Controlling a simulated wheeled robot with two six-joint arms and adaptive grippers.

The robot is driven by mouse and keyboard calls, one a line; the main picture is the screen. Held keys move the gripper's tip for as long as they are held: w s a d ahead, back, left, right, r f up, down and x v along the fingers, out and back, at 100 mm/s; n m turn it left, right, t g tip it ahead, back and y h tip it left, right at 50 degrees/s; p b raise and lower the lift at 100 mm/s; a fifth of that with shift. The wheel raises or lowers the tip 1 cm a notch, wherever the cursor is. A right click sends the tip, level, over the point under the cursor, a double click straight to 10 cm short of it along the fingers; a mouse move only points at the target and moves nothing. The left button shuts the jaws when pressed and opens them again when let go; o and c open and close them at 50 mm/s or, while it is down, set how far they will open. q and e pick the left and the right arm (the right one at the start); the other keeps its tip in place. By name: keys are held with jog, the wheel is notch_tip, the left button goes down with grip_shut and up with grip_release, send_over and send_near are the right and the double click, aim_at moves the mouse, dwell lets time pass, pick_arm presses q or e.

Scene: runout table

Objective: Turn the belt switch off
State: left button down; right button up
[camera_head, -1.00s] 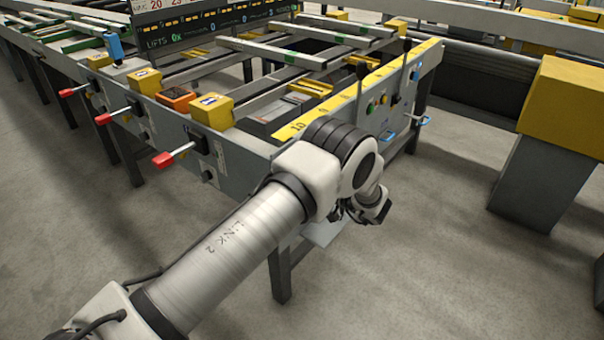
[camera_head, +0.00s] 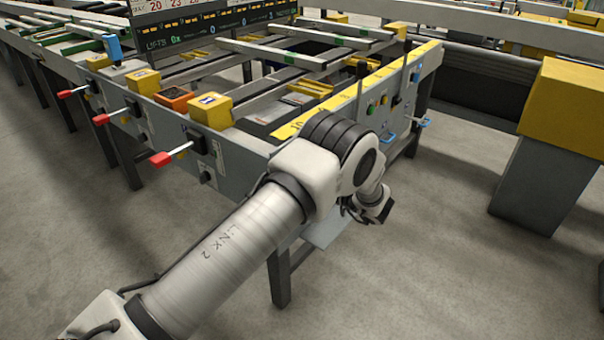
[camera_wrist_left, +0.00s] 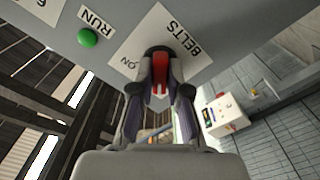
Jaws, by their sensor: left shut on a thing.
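In the left wrist view, the belt switch is a red handle (camera_wrist_left: 160,75) on a dark round mount, over a white plate (camera_wrist_left: 192,24) marked BELTS and ON. My left gripper (camera_wrist_left: 160,68) is shut on this handle, one finger on each side. The fingers hide parts of the handle and plate. In the head view, my left arm reaches to the near end panel of the runout table (camera_head: 243,150); the arm hides the switch and most of the gripper. My right gripper is not in view.
A green button (camera_wrist_left: 87,38) marked RUN sits left of the switch plate. Several red-handled levers, one at the front (camera_head: 160,159), stick out along the table's left side. A yellow-topped grey post (camera_head: 565,105) stands at right. The floor between is clear.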

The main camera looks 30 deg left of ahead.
pick_arm(q)
jog(key=shift+n, duration=0.4)
jog(key=c, duration=1.1)
grip_release()
jog(key=shift+c, duration=0.2)
jog(key=d, duration=1.2)
jog(key=shift+s, duration=0.45)
